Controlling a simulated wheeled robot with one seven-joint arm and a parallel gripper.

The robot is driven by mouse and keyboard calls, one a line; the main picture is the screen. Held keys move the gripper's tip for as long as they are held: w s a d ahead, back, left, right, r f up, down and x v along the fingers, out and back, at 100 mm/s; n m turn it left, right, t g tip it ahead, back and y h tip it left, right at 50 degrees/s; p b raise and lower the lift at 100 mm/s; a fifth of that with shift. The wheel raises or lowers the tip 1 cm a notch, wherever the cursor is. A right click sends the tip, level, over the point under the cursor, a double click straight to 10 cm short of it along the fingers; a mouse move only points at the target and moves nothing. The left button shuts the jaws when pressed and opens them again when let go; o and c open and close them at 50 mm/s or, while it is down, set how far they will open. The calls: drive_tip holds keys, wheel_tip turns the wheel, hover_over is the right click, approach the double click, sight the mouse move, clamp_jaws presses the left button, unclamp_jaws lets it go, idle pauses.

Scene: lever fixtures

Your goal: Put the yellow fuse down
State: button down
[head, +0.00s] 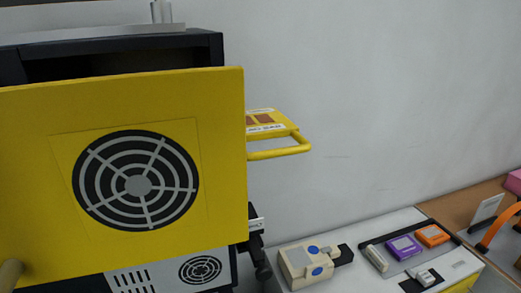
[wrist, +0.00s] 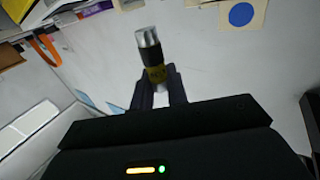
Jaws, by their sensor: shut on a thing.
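The yellow fuse (wrist: 154,74), with a silver end, a black middle and a yellow band, stands up between the fingers of my gripper (wrist: 158,92) in the wrist view. My gripper is shut on it near the yellow band, and the fingers hide its lower part. The fuse appears held clear of the pale surface behind it. I cannot make out the fuse or my gripper with certainty in the head view.
A large yellow panel (head: 220,150) with a round grille fills the left of the head view, before a dark cabinet (head: 208,45). A yellow handle (head: 285,151) juts out right. Lower right, a bench holds a beige device (head: 298,262), a purple block (head: 404,246) and an orange block (head: 433,235).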

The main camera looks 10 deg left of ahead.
drive_tip(key=shift+r, duration=0.1)
